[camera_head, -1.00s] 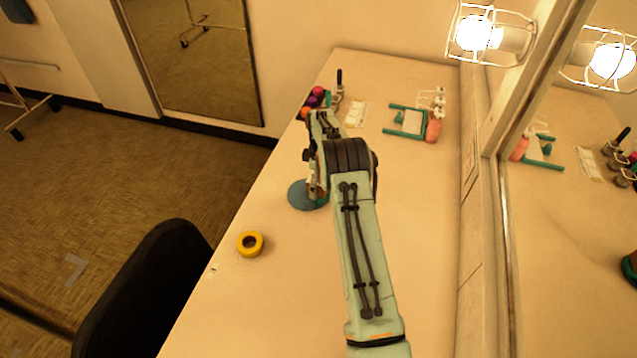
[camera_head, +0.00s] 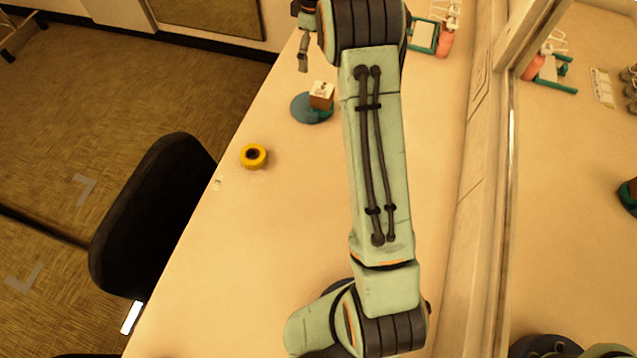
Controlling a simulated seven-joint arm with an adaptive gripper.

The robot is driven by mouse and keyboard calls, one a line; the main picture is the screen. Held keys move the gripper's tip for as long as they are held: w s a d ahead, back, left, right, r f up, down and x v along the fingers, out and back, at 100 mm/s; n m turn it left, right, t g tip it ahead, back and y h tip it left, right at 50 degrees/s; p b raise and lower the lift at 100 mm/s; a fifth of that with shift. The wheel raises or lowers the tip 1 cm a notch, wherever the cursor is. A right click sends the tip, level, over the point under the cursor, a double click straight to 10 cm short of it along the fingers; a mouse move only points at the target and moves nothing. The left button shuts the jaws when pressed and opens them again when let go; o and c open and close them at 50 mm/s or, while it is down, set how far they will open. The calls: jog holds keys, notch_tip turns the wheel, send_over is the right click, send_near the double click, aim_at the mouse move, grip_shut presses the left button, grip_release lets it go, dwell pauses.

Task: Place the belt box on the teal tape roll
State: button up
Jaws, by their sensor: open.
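The belt box (camera_head: 321,96), brown with a white top, sits upright on the teal tape roll (camera_head: 324,115). The box hides most of the roll; its teal edge shows below. A flat blue disc (camera_head: 303,108) lies at the roll's left, and I cannot tell whether the roll rests partly on it. My gripper (camera_head: 303,62) is open, above and left of the box in the picture and clear of it. Only part of its fingers shows. The mirror at the right edge shows a teal and brown reflection.
A yellow tape roll (camera_head: 254,156) lies near the table's left edge. A teal frame (camera_head: 424,36) and a pink bottle (camera_head: 445,42) stand at the back right. A mirror borders the right side. A black chair (camera_head: 150,210) is at the left. The table's front middle is clear.

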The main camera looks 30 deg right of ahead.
jog(key=s+a+r+m, duration=0.2)
jog(key=s+a+r, duration=0.5)
jog(key=s, duration=0.2)
jog(key=s+a+f+m, duration=0.1)
jog(key=s+a, duration=0.2)
jog(key=s, duration=0.5)
jog(key=s+a+m, duration=0.2)
jog(key=s, duration=0.6)
jog(key=s+a+f+m, duration=0.1)
jog(key=s+a, duration=0.2)
jog(key=s, duration=0.5)
jog(key=shift+s+a+f+m+y, duration=0.3)
jog(key=shift+a+f, duration=0.05)
jog(key=shift+o, duration=0.2)
jog(key=o, duration=0.3)
